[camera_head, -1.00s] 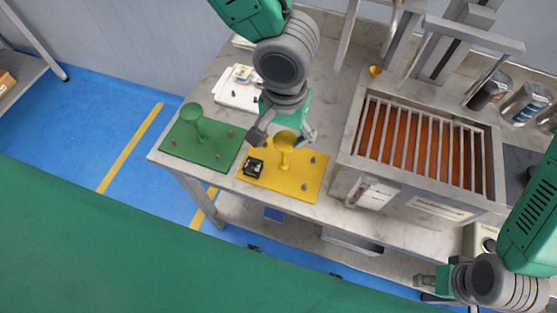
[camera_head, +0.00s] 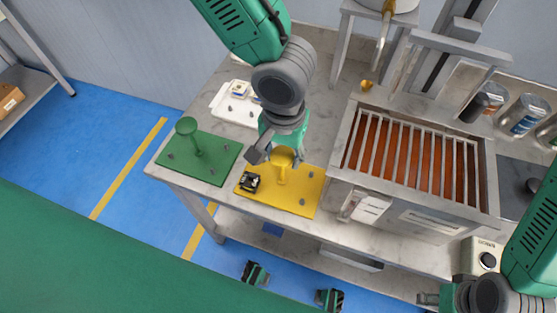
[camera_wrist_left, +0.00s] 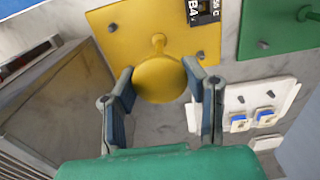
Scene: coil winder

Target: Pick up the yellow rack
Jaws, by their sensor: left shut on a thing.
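The yellow rack (camera_head: 308,183) is a flat plate with grey pegs and a round-topped post. It appears to lie on the grey table near the front edge. A black block (camera_head: 250,182) sits on its left part. My left gripper (camera_head: 279,151) is over the post, its fingers on either side of the round top. In the left wrist view the yellow rack (camera_wrist_left: 112,28) fills the top, and the gripper (camera_wrist_left: 160,82) is shut on the round top from both sides. My right gripper (camera_head: 428,298) is low at the right; its jaws are too small to judge.
A similar green rack (camera_head: 218,160) lies just left of the yellow one. A white rack (camera_head: 238,112) is behind. A metal unit with a slatted orange top (camera_head: 405,150) stands close on the right. Cans (camera_head: 523,115) stand at the far right.

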